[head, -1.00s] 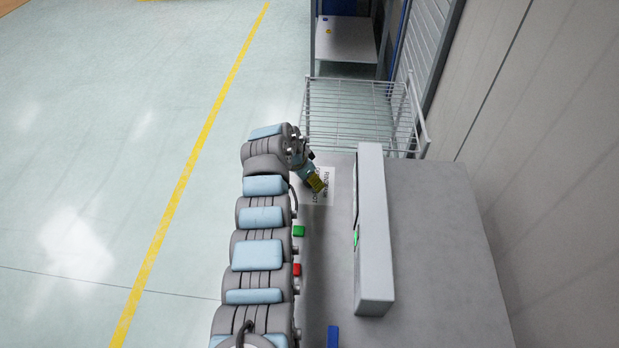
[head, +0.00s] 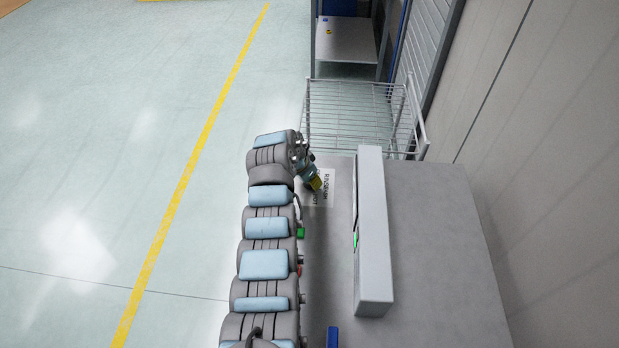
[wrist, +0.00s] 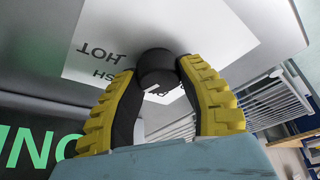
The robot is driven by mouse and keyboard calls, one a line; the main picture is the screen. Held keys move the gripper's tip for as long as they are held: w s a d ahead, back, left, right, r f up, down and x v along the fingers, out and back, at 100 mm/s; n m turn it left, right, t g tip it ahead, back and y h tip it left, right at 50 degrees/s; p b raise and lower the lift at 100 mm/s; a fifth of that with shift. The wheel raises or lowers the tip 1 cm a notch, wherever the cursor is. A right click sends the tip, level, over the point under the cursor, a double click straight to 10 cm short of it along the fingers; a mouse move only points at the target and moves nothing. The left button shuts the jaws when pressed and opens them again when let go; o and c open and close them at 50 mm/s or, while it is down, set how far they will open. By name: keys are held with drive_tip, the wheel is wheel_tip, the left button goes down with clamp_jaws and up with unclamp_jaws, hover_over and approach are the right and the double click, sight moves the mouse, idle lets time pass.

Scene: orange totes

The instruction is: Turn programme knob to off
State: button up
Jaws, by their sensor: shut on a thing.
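The programme knob (wrist: 156,68) is a black round knob in the wrist view, in front of a white label sheet (wrist: 108,50) with dark lettering, part of which reads "HOT". My gripper (wrist: 160,85) has yellow ridged fingers with black pads, one on each side of the knob, shut on it. A pale mark shows just below the knob between the fingers. In the head view my gripper (head: 316,184) is at the label near the far end of the grey panel top; the knob is hidden there.
A grey upright box (head: 373,240) with a green lit display stands right of the arm. A green block (head: 301,233) and a blue block (head: 333,337) sit along the near side. A wire rack (head: 360,112) stands beyond. Open floor lies left.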

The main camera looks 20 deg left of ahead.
drive_tip(key=n+y+p, duration=0.1)
drive_tip(key=n+p, duration=0.1)
drive_tip(key=n, duration=0.2)
drive_tip(key=shift+d+y+p, duration=0.15)
drive_tip(key=shift+y+p, duration=0.25)
drive_tip(key=n, duration=0.2)
drive_tip(key=n+y, duration=0.1)
drive_tip(key=n, duration=0.1)
drive_tip(key=shift+f+n+y+p, duration=0.2)
drive_tip(key=shift+n+y+p, duration=0.1)
drive_tip(key=shift+n, duration=0.1)
drive_tip(key=n+y+b, duration=0.1)
drive_tip(key=n, duration=0.1)
drive_tip(key=shift+n+g, duration=0.3)
drive_tip(key=n+b, duration=0.2)
drive_tip(key=shift+f+n+g+y, duration=0.15)
drive_tip(key=shift+n+g+y, duration=0.15)
drive_tip(key=n+b, duration=0.2)
drive_tip(key=b, duration=0.1)
drive_tip(key=shift+g+y, duration=0.3)
drive_tip(key=shift+g, duration=0.1)
drive_tip(key=shift+r+n, duration=0.2)
drive_tip(key=shift+n, duration=0.2)
drive_tip(key=o, duration=1.2)
